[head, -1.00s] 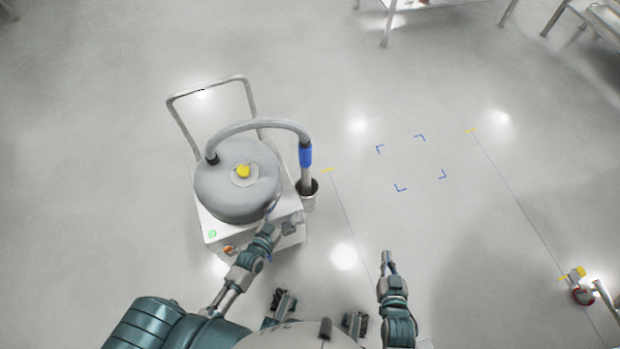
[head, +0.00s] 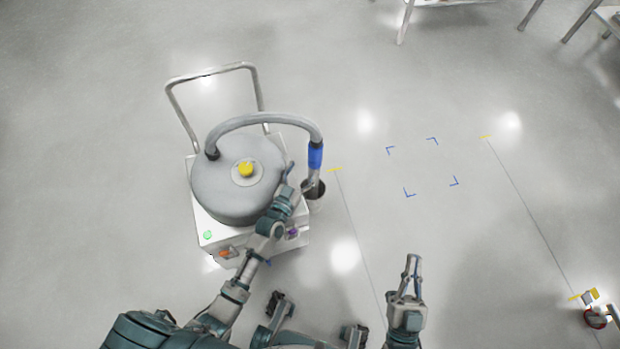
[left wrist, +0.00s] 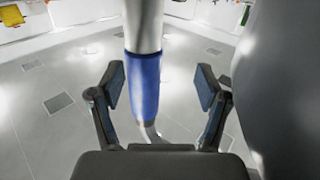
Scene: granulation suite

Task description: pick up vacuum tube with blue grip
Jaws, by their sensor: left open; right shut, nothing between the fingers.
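The vacuum tube (head: 314,178) stands upright in a dark round holder (head: 316,196) at the right side of the vacuum unit. Its blue grip (head: 315,157) is below the bend of a grey hose. In the left wrist view the blue grip (left wrist: 145,85) appears between my open fingers, left of centre, with no visible contact. My left gripper (head: 298,179) is open beside the tube, to its left and slightly below the blue grip in the head view. My right gripper (head: 412,267) is shut and empty above the floor, away from the unit.
The vacuum's grey drum (head: 225,195) with a yellow knob (head: 246,169) is close left of my left gripper; it fills the right side of the wrist view. A metal push handle (head: 173,99) rises behind. Floor to the right, around blue corner marks (head: 409,193), is clear.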

